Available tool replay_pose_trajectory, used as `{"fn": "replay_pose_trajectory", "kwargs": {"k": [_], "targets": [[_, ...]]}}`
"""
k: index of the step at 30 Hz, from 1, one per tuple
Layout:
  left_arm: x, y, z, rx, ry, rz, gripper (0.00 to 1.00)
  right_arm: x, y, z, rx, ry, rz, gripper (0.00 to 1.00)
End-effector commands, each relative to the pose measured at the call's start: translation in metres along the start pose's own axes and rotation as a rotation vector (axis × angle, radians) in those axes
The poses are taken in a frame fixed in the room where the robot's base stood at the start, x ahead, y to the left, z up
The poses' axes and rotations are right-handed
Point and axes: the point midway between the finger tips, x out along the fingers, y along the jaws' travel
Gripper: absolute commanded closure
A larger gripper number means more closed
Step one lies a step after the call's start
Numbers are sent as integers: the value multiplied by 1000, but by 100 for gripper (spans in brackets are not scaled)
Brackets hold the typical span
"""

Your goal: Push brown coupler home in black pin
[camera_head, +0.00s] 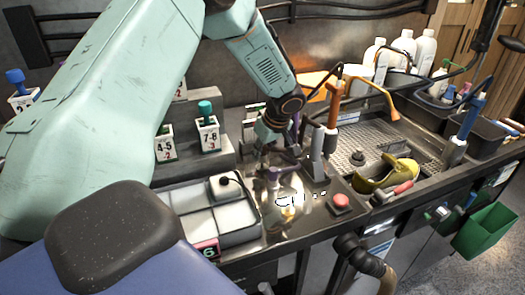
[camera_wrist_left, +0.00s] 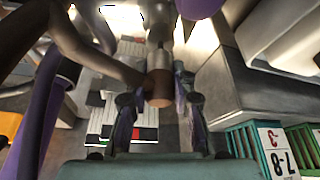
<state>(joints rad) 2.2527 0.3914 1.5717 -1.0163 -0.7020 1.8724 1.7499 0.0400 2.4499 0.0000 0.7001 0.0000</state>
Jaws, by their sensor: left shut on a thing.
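My left gripper (camera_head: 277,168) is low over the shiny bench area, right of the white compartment tray. In the left wrist view, its two fingers (camera_wrist_left: 159,105) are on either side of the round brown coupler (camera_wrist_left: 159,88), and the gripper is shut on it. A metal fitting stands in line with the coupler, at its far end. I cannot tell whether they touch. I cannot make out the black pin with certainty; a black knob (camera_head: 224,181) shows on a pale block in the tray. My right gripper is not in view.
The compartment tray (camera_head: 258,222) is left of my left gripper. Purple and dark hoses (camera_wrist_left: 50,110) run close by the fingers. Labelled bins (camera_wrist_left: 275,145) stand to the right in the wrist view.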

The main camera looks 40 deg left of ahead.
Motion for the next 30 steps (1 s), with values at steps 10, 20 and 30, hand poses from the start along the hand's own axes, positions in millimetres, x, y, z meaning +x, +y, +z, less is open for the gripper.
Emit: {"fn": "replay_pose_trajectory", "kwargs": {"k": [10,20,30], "targets": [[8,0,3,0,1,0,100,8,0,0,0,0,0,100],[14,0,6,0,1,0,100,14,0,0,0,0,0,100],[21,0,9,0,1,1,100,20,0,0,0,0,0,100]]}}
